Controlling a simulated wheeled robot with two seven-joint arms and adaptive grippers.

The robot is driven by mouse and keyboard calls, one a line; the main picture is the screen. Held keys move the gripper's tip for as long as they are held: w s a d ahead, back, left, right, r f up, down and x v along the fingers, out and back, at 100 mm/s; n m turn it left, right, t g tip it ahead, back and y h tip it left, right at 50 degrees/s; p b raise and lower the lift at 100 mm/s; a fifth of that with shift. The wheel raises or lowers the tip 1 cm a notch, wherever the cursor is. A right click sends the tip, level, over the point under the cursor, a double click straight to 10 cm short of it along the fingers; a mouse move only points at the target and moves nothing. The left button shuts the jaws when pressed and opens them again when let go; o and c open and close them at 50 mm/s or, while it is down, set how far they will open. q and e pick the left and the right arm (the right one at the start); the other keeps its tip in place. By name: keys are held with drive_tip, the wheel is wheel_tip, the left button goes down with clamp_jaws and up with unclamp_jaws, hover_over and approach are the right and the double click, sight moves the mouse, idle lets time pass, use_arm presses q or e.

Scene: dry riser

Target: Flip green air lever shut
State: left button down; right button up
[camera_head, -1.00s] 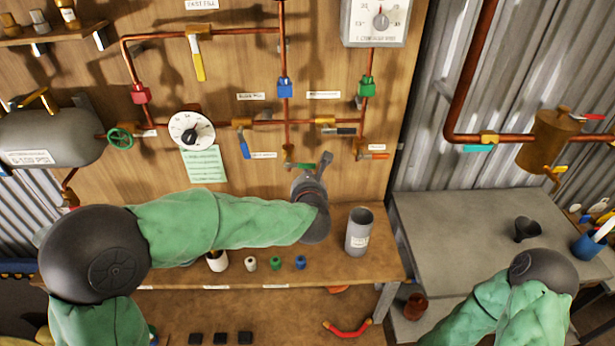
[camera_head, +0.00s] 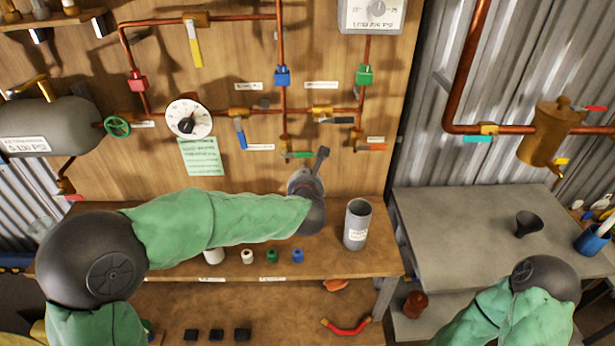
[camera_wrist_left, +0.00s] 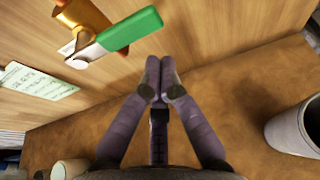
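The green lever (camera_head: 298,155) sits on a brass valve (camera_head: 285,141) at the lower end of a vertical copper pipe on the wooden board. Its handle points sideways to the right, across the line of the pipe. In the left wrist view the green handle (camera_wrist_left: 130,30) is up and left of my fingertips. My left gripper (camera_head: 322,154) is beside the handle's free end, just right of it. In the wrist view its fingertips (camera_wrist_left: 160,80) meet with nothing between them, apart from the lever. My right arm shows at the lower right, but its gripper is out of view.
Blue (camera_head: 240,134), black (camera_head: 337,120) and orange-red (camera_head: 372,147) levers are close by on the board. A grey cup (camera_head: 357,225) stands on the wooden shelf right of my left wrist. Small coloured pieces sit along the shelf. A grey bench (camera_head: 450,215) is at right.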

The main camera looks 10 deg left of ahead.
use_arm(q)
drive_tip(key=f+p+v, duration=0.1)
drive_tip(key=p+v, duration=0.1)
drive_tip(key=v, duration=0.7)
drive_tip(key=shift+s+d, duration=0.25)
drive_tip(key=shift+s, duration=0.25)
drive_tip(key=shift+f, duration=0.15)
